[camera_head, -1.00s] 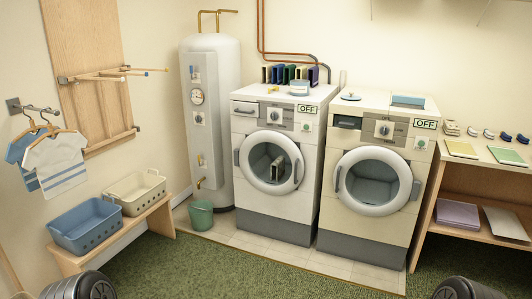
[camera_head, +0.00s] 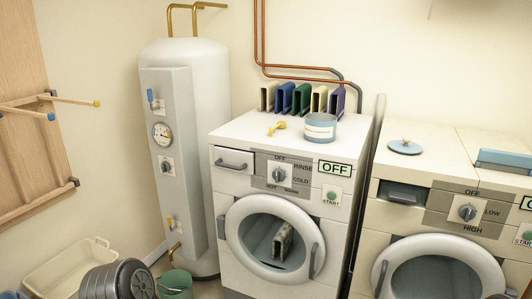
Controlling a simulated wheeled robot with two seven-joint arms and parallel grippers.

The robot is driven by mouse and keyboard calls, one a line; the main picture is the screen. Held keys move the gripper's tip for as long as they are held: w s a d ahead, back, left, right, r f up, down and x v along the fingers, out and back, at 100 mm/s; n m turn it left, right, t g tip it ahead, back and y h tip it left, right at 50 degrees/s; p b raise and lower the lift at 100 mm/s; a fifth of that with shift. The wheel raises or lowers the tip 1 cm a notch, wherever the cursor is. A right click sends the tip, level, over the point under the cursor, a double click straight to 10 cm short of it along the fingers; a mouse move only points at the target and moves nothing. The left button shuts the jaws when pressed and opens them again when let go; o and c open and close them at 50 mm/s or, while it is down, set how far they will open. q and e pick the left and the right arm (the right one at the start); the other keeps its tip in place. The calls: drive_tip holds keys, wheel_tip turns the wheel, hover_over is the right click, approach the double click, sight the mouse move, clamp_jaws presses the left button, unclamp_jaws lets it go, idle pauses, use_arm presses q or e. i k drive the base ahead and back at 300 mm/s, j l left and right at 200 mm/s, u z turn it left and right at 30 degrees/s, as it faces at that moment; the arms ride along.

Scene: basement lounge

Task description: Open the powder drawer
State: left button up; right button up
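The powder drawer (camera_head: 232,163) is a white front with a grey bar handle at the upper left of the left washing machine (camera_head: 290,195). It looks shut, flush with the machine's face. The machine's round door (camera_head: 232,222) looks shut, with a grey and white item visible behind the glass. A dial (camera_head: 279,174), an OFF sign (camera_head: 335,168) and a green START button (camera_head: 332,195) sit right of the drawer.
A yellow scoop (camera_head: 277,128) and a blue-and-white tub (camera_head: 320,127) stand on the washer, with several coloured upright holders (camera_head: 301,99) behind. The water heater (camera_head: 187,150) is left. A second machine (camera_head: 440,215) stands right. A green bucket (camera_head: 174,284) and cream basket (camera_head: 70,268) are low left.

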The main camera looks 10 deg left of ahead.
sight(243, 161)
drive_tip(key=i+j+z, duration=0.15)
drive_tip(key=i+z, duration=0.15)
drive_tip(key=i, duration=0.2)
drive_tip(key=i+j+z, duration=0.25)
drive_tip(key=i, duration=0.2)
